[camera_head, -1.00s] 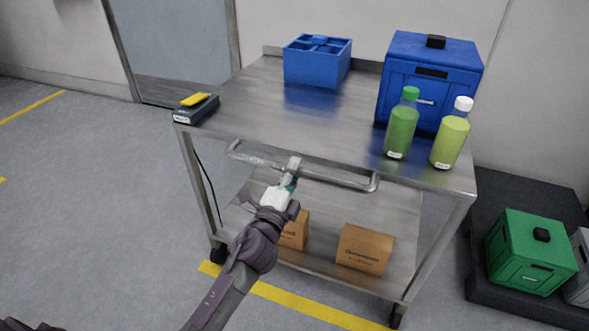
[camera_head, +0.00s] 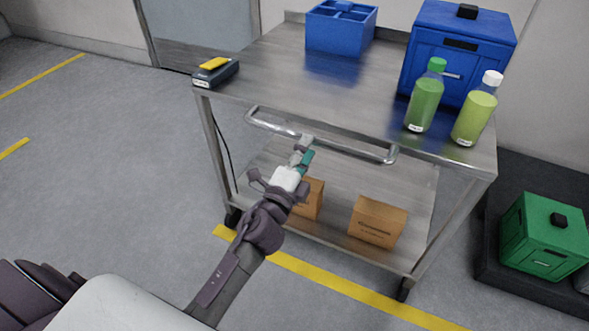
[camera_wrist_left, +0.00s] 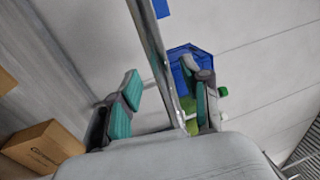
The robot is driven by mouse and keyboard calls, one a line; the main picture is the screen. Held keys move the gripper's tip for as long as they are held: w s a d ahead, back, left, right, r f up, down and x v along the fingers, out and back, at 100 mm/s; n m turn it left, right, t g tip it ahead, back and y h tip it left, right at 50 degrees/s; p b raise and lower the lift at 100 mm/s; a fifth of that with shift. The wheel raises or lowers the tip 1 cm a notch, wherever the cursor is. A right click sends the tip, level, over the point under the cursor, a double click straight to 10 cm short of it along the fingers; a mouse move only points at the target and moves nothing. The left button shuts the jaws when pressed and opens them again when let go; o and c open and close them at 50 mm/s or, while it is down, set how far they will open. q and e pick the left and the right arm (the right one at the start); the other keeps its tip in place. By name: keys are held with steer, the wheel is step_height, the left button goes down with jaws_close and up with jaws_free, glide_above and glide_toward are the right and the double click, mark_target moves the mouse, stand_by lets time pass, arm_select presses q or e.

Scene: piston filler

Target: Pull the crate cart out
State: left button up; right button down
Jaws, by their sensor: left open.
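The crate cart is a steel two-shelf trolley (camera_head: 284,68) with a tubular handle (camera_head: 350,149) along its near side. My left gripper (camera_head: 303,157) is at the middle of this handle, with its teal-padded fingers open. In the left wrist view, the open fingers (camera_wrist_left: 163,105) stand on either side of a metal bar (camera_wrist_left: 160,55), which lies closer to the right-hand finger. Whether a pad touches the bar is unclear. A blue divided crate (camera_head: 340,33) and a lidded blue box (camera_head: 455,70) stand on the top shelf. My right gripper is not in view.
Two bottles, one green (camera_head: 424,103) and one yellow-green (camera_head: 474,115), stand near the cart's front edge. A dark device (camera_head: 215,75) lies at the left corner. Cardboard boxes (camera_head: 376,222) sit below. A green box (camera_head: 545,238) rests on a dark platform at right. Floor at left is clear.

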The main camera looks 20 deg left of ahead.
arm_select(q)
steer(key=s+f, duration=0.1)
steer(key=s, duration=0.7)
steer(key=shift+s+a+f, duration=0.15)
steer(key=shift+s+f, duration=0.1)
steer(key=shift+f, duration=0.1)
steer(key=shift+a, duration=0.1)
